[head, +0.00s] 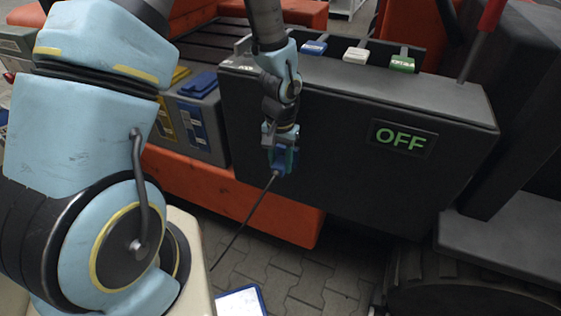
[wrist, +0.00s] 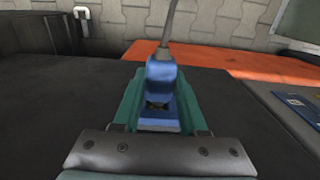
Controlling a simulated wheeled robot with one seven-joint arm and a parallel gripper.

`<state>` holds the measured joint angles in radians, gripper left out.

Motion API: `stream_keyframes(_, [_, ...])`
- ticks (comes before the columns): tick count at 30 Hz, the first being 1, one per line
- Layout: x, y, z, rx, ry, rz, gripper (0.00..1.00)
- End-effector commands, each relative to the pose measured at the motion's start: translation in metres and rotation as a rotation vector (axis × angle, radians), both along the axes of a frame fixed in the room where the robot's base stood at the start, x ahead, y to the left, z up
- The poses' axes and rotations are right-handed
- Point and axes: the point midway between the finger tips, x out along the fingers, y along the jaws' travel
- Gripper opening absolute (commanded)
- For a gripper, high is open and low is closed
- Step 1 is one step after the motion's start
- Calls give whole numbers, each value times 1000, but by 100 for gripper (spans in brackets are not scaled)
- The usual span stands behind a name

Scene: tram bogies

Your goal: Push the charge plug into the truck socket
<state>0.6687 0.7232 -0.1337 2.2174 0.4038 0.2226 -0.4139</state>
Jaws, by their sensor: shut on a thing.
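The blue charge plug (head: 281,160) is in my gripper (head: 282,152), in front of the dark truck cabinet (head: 340,130). In the wrist view the plug (wrist: 161,76) sits between the green fingers of my gripper (wrist: 158,92), which are shut on it. A grey cable (wrist: 168,24) leaves the plug, and in the head view this cable (head: 240,228) hangs down to the lower left. I cannot make out the socket; my gripper and the plug cover part of the cabinet face. I cannot tell whether the plug touches the cabinet.
The cabinet carries a green OFF display (head: 401,139). Blue, white and green tabs line its top, with a red lever (head: 490,20) at the right. Grey cases (head: 190,115) stand left, above an orange beam (head: 230,193). A blue-edged white board (head: 241,302) shows at the bottom.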

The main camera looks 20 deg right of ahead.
Motion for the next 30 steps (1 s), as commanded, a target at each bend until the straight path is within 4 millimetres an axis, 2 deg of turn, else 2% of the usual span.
stream_keyframes(15, [7, -6, 0, 0, 0, -1, 0])
stream_keyframes(16, [6, -6, 0, 0, 0, -1, 45])
stream_keyframes(24, [6, -6, 0, 0, 0, -1, 75])
stream_keyframes(30, [6, -6, 0, 0, 0, -1, 77])
